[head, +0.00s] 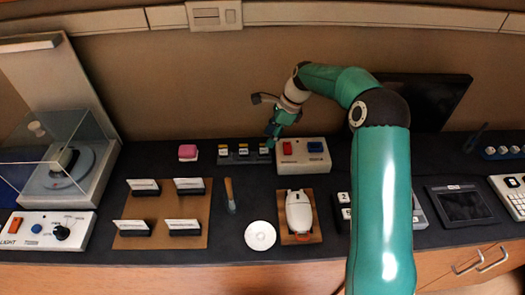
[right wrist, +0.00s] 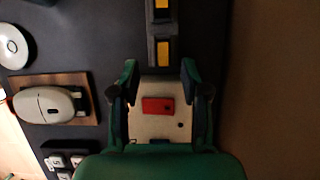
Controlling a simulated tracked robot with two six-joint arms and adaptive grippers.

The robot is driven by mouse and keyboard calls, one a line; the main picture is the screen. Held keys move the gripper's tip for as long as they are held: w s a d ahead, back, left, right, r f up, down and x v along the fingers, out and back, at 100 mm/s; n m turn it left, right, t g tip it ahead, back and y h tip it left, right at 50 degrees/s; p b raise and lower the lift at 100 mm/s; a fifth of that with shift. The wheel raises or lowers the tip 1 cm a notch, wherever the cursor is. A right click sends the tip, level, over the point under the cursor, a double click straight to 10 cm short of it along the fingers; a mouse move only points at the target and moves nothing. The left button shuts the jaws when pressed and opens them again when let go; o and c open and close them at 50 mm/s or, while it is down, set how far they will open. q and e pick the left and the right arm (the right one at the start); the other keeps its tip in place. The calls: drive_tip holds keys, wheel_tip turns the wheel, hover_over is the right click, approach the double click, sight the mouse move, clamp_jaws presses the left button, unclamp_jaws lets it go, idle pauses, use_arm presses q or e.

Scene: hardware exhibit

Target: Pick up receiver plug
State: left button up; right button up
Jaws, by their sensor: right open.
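My right gripper (head: 276,131) is above the back of the table, near the gap between a dark strip (head: 225,160) with yellow-marked modules and a pale box (head: 304,165). In the right wrist view its two fingers are apart and empty (right wrist: 159,67). The pale box, with its red button (right wrist: 157,105), lies below and between the fingers. The dark strip (right wrist: 162,52) with yellow modules lies just beyond the fingertips. No part is clearly recognizable as the receiver plug; it may be one of these small modules, but I cannot tell. My left gripper is not in view.
A white mouse (head: 299,211) sits on a wooden board, with a white disc (head: 260,235) beside it. A pink block (head: 188,152) lies left of the strip. Card holders (head: 174,186) stand on a board farther left. A dark monitor (head: 440,98) stands behind my right arm.

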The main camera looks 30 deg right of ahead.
sight(263, 144)
drive_tip(key=shift+w+p+x, duration=0.15)
drive_tip(key=shift+p+x, duration=0.2)
drive_tip(key=shift+x, duration=1.15)
drive_tip(key=shift+w+p+x, duration=0.15)
drive_tip(key=shift+p+x, duration=0.2)
drive_tip(key=shift+x, duration=1.1)
drive_tip(key=shift+d, duration=0.2)
clamp_jaws()
